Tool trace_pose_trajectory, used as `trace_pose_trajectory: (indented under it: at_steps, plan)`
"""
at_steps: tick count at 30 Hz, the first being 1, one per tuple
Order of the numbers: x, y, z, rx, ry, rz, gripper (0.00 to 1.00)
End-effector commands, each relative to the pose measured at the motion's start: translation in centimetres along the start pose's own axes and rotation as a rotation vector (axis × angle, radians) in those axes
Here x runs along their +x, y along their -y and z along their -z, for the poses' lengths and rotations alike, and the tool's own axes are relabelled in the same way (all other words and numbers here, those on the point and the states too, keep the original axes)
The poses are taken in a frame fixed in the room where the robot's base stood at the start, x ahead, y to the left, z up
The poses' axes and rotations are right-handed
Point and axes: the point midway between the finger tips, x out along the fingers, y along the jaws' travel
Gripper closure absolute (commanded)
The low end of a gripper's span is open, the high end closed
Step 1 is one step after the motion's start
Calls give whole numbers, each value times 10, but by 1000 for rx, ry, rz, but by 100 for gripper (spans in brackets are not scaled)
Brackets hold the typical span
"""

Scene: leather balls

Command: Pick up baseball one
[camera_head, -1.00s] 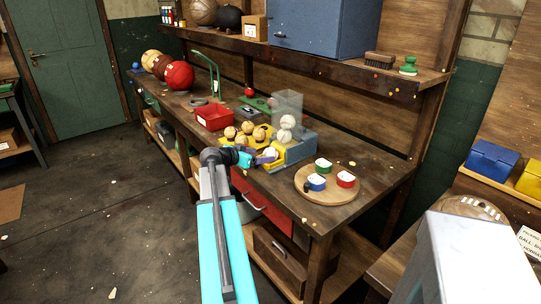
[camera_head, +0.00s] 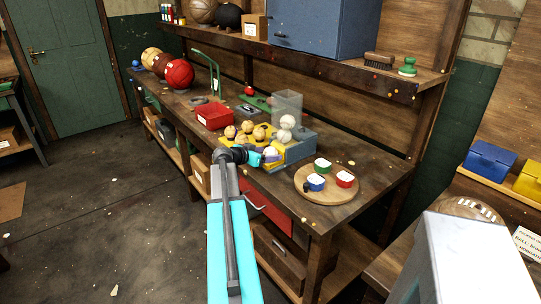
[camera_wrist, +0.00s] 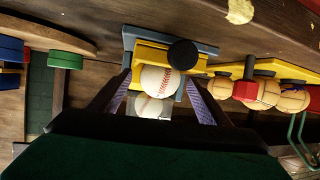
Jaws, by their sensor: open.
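A white baseball with red stitching (camera_wrist: 158,80) sits at the yellow front of a blue-grey and yellow dispenser (camera_head: 304,148). In the head view this baseball (camera_head: 271,152) shows just beyond my gripper (camera_head: 272,158). In the wrist view, which looks upside down, my gripper (camera_wrist: 160,88) is open, with one finger on each side of the ball. I cannot tell whether the fingers touch it. A second baseball (camera_wrist: 148,106) shows beyond it. In the head view, baseballs (camera_head: 287,121) are stacked in the dispenser's clear tube. No label shows which is baseball one.
A yellow tray of tan balls (camera_head: 246,134) and a red bin (camera_head: 213,116) stand left of the dispenser. A round wooden board (camera_head: 327,194) with green, red and blue cups lies to the right. The shelf (camera_head: 330,77) overhangs the bench's back.

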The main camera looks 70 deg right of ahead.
Motion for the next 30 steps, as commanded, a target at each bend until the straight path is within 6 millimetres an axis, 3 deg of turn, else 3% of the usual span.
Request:
trace_pose_trajectory:
  at_steps: [1, 9, 20, 30]
  plan:
    - [0, 0, 0, 0, 0, 0, 29]
    - [0, 0, 0, 0, 0, 0, 75]
    - [-1, 0, 2, 0, -1, 0, 75]
    - [-8, 0, 19, 2, -2, 0, 75]
